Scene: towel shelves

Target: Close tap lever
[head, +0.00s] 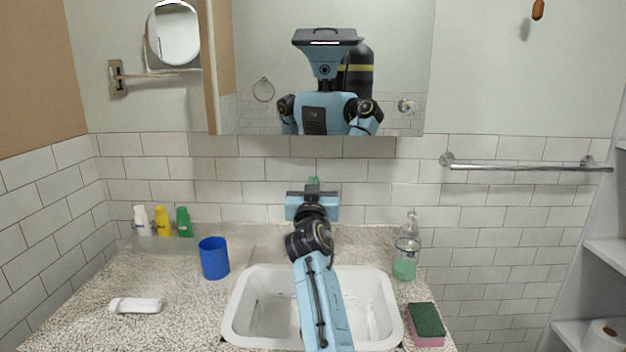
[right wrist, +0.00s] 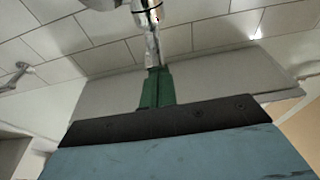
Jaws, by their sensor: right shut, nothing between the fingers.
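My right gripper (head: 313,181) is stretched out over the sink towards the tiled back wall. Its green fingers are shut together with nothing between them. In the right wrist view the shut fingertips (right wrist: 155,72) point at a chrome tap (right wrist: 150,14). A thin chrome part, which looks like the tap lever (right wrist: 151,46), reaches down to just by the fingertips. I cannot tell whether they touch. In the head view the tap and its lever are hidden behind my right arm. My left gripper is not in view.
The white sink (head: 232,322) is set into a speckled counter (head: 190,305). A blue cup (head: 214,258) and several small bottles (head: 163,221) stand to its left, with a white object (head: 135,305) lying nearer. A soap dispenser (head: 405,268) and a sponge (head: 426,325) are to its right.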

